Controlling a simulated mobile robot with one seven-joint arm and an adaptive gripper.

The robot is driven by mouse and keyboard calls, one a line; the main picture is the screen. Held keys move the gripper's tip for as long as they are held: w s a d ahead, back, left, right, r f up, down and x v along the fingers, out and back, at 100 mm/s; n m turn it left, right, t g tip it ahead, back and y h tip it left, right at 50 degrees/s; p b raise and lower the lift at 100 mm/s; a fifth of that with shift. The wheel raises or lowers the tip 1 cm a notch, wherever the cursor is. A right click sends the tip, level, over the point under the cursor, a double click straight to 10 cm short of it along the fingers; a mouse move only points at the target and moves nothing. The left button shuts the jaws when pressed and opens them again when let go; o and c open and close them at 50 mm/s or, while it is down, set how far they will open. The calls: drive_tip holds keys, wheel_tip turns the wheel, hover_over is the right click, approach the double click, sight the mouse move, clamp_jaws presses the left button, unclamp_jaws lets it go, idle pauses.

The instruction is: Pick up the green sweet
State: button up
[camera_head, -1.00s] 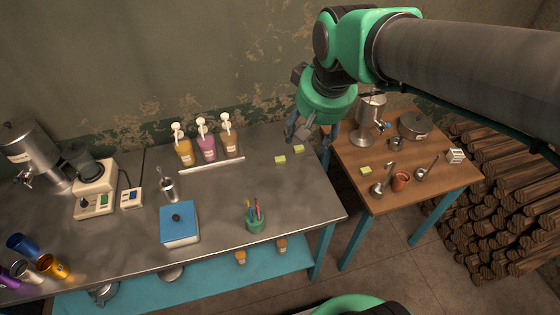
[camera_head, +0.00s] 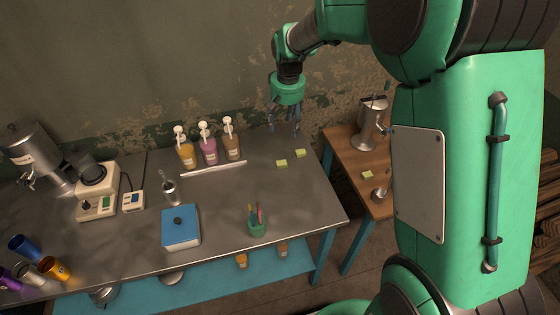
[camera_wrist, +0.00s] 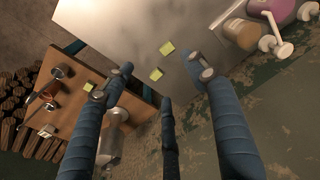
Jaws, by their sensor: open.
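Two small yellow-green blocks lie near the back right corner of the metal table: one green sweet (camera_head: 281,163) and, a little right and farther back, another green sweet (camera_head: 300,153). A third similar block (camera_head: 367,174) lies on the wooden table. My gripper (camera_head: 284,130) hangs above the metal table's back edge, pointing down, with its fingers spread and empty. In the wrist view my gripper (camera_wrist: 165,85) shows its fingers apart, with the two sweets, one nearer (camera_wrist: 156,74) and one farther (camera_wrist: 168,48), beyond the fingertips. The third block (camera_wrist: 88,87) shows beside the left finger.
Three pump bottles (camera_head: 208,150) stand left of the sweets at the back of the metal table (camera_head: 290,205). A pen holder (camera_head: 257,228) and a blue-lidded box (camera_head: 181,228) stand nearer the front. A metal dispenser (camera_head: 368,128) stands on the wooden table. The wall is close behind.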

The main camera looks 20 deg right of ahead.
drive_tip(key=g, duration=0.1)
hover_over(282, 162)
wheel_tip(282, 162, down, 13)
drive_tip(key=shift+s+a+r, duration=0.15)
drive_tip(key=shift+s+r, duration=0.05)
drive_tip(key=shift+f, duration=0.1)
wheel_tip(282, 162, down, 8)
drive_tip(key=shift+r+b, duration=0.15)
drive_tip(key=shift+b, duration=0.35)
drive_tip(key=shift+f, duration=0.35)
drive_tip(key=shift+w+f+b, duration=0.1)
drive_tip(key=shift+f+b, duration=0.5)
drive_tip(key=shift+f, duration=2)
